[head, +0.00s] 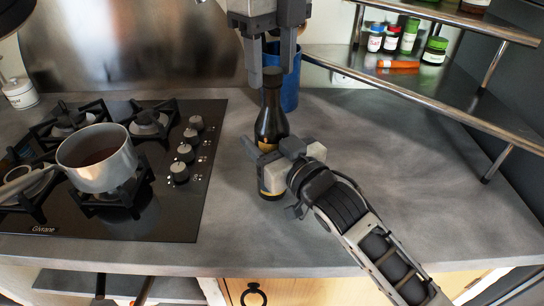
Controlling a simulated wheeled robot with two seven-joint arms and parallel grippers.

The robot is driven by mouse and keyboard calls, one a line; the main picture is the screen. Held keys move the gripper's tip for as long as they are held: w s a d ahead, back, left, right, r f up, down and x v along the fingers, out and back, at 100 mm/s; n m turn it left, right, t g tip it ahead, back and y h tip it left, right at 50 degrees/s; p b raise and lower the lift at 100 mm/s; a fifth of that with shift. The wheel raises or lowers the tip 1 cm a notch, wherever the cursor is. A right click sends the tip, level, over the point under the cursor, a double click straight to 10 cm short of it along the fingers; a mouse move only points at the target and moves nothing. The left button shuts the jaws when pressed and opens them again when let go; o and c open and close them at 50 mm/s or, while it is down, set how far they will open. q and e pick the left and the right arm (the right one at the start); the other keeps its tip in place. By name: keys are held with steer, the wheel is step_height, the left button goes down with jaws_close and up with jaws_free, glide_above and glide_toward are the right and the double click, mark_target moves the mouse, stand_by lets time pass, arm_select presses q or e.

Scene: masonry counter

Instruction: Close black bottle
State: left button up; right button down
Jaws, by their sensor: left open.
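The black bottle (271,124) stands upright on the grey counter, right of the stove. It is dark glass with a yellowish label, partly hidden by my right gripper. My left gripper (272,72) comes down from the top, open, its two fingers pointing down around the dark top of the bottle. Whether they touch it I cannot tell. My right gripper (262,160) reaches in from the lower right and is closed around the bottle's body, one finger showing on its left and the other in front. A separate cap is not clearly visible.
A blue container (290,85) stands just behind the bottle. A pot (97,158) sits on the black stove (150,215) at left. A metal shelf (440,100) with small jars overhangs the right side. The counter (420,190) at right is clear.

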arm_select(q)
steer(key=c, duration=1)
steer(key=m, duration=1.4)
steer(key=shift+m, duration=0.3)
steer(key=m, duration=1.2)
steer(key=shift+f, duration=0.1)
steer(key=m, duration=0.4)
steer(key=o, duration=1.2)
steer(key=shift+c, duration=0.2)
